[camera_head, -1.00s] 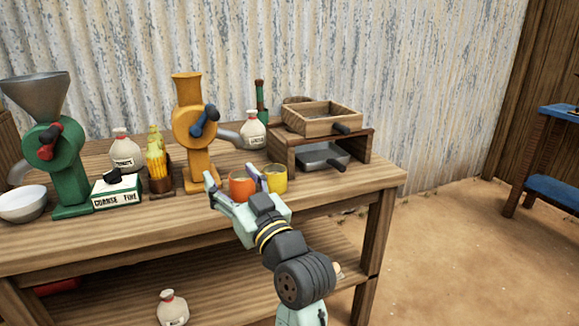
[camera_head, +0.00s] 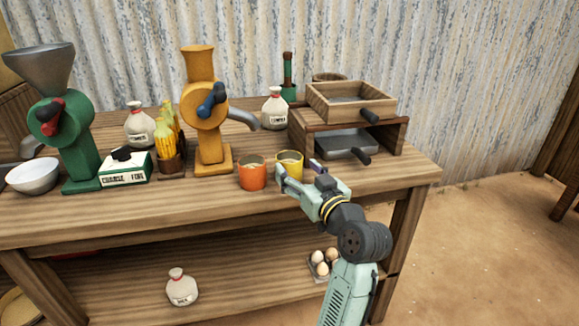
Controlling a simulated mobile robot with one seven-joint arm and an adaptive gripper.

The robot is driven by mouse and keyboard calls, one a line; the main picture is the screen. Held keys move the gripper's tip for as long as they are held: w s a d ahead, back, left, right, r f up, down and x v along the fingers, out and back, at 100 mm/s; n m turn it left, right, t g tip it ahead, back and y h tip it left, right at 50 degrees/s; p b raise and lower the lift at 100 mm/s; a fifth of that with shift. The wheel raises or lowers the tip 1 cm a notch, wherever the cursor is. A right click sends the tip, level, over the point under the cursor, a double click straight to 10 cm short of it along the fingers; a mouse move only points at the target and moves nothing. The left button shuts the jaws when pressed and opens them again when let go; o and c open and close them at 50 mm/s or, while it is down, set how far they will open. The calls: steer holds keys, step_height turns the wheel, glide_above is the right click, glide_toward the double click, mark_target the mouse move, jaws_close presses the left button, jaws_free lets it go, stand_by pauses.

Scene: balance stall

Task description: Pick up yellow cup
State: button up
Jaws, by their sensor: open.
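The yellow cup (camera_head: 289,165) stands upright on the wooden table, near its front edge and just right of the orange cup (camera_head: 252,173). My gripper (camera_head: 297,170) is open, with its fingers spread and pointing at the yellow cup. One finger is at the cup's lower left side in the picture, and the other is to its right. The near finger hides a little of the cup's lower part. I cannot tell whether either finger touches it.
A yellow grinder (camera_head: 207,120) stands behind the orange cup. A wooden stand (camera_head: 392,137) with a sieve box (camera_head: 350,103) and a metal tray (camera_head: 345,146) is behind and right of the gripper. Eggs (camera_head: 320,262) and a sack (camera_head: 181,288) are on the lower shelf.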

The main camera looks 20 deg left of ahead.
mark_target(295, 166)
steer(key=p+x, duration=0.1)
steer(key=x, duration=0.4)
steer(key=shift+f, duration=0.1)
steer(key=shift+d, duration=0.1)
steer(key=shift+c, duration=0.5)
steer(key=c, duration=0.9)
